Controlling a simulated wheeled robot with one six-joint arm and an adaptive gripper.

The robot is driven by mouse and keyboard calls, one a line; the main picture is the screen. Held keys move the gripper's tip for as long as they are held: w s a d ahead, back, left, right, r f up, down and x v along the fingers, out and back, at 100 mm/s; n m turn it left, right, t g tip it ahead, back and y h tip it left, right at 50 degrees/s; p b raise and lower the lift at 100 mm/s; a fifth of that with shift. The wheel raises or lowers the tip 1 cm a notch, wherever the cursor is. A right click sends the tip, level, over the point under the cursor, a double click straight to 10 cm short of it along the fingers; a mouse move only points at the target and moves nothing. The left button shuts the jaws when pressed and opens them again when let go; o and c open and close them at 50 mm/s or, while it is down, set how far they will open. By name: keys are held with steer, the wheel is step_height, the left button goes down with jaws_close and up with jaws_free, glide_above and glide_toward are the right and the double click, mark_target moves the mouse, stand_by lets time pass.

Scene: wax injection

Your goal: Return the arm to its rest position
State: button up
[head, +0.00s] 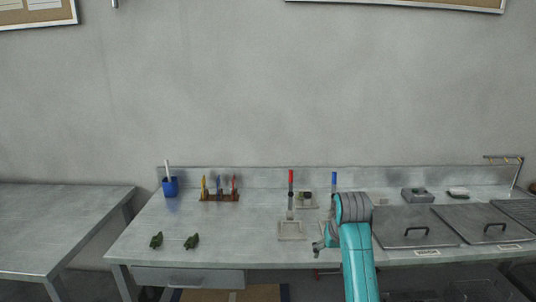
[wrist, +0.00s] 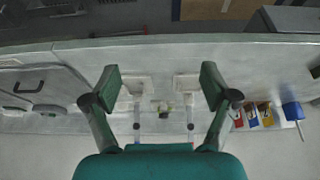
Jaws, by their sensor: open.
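My teal arm reaches up from the lower edge of the head view over the front of the metal workbench (head: 255,245). My gripper (head: 322,243) shows small at the left of the arm, partly hidden by it. In the wrist view my gripper (wrist: 160,84) has its two fingers spread wide apart, with nothing between them but the view of the bench beyond. Two upright devices, one with a red handle (head: 291,178) and one with a blue handle (head: 334,180), stand behind the gripper. The second one is partly hidden by the arm.
Two dark green pieces (head: 156,240) (head: 192,242) lie at the bench's front left. A blue cup (head: 170,187) and a tool rack (head: 219,197) stand at the back. Lidded covers (head: 412,229) (head: 485,221) lie right of the arm. Another table (head: 60,220) stands left, across a gap.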

steer(key=s+f+t, duration=0.2)
steer(key=s+f, duration=0.5)
steer(key=f, duration=0.5)
steer(key=s+f+t, duration=0.1)
steer(key=s+f, duration=0.7)
steer(key=f, duration=0.4)
steer(key=s+f+t, duration=0.2)
steer(key=s+f, duration=0.3)
steer(key=s, duration=0.5)
steer(key=s+r+t, duration=0.2)
steer(key=s+r, duration=0.1)
steer(key=s, duration=1.6)
steer(key=s+r+t, duration=0.3)
steer(key=s+r, duration=1.2)
steer(key=s, duration=0.1)
steer(key=shift+s+r, duration=0.15)
steer(key=shift+s, duration=0.2)
